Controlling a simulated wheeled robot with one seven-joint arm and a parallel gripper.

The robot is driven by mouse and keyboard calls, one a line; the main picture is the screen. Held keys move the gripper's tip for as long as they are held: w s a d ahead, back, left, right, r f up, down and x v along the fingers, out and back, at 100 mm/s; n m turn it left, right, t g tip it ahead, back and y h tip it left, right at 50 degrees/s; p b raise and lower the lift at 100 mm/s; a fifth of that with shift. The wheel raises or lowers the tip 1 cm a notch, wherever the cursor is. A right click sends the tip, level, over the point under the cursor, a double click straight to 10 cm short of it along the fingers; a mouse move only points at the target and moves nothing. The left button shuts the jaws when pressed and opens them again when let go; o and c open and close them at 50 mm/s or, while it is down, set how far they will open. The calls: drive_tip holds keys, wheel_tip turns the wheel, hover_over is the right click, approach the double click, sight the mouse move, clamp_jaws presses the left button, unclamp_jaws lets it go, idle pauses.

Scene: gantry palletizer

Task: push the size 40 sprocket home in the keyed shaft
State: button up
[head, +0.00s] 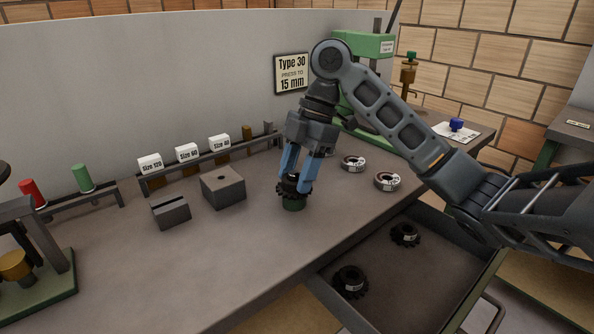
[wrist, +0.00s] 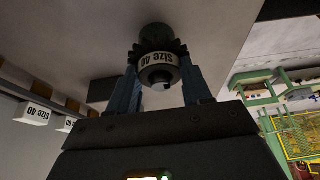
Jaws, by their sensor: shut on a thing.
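The size 40 sprocket (wrist: 158,62) is dark and toothed, with a white "size 40" label on its hub. In the head view it (head: 294,188) is at the top of a short green round base (head: 293,203) on the bench. My gripper (head: 300,178) points down with its blue fingers shut on the sprocket. The wrist view shows one finger on each side of the hub. The keyed shaft is mostly hidden by the sprocket and fingers. I cannot tell how far down the sprocket sits, or whether it touches the base.
Two labelled rings (head: 387,181) lie right of my gripper. A grey block (head: 223,187) and a slotted block (head: 171,211) stand left. An open drawer (head: 455,290) at the front holds two sprockets. A green press (head: 362,45) stands behind. A sign (head: 292,73) reads "Type 30 press to 15 mm".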

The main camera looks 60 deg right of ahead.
drive_tip(key=shift+f, duration=0.25)
drive_tip(key=o, duration=1.3)
drive_tip(key=shift+v, duration=3.95)
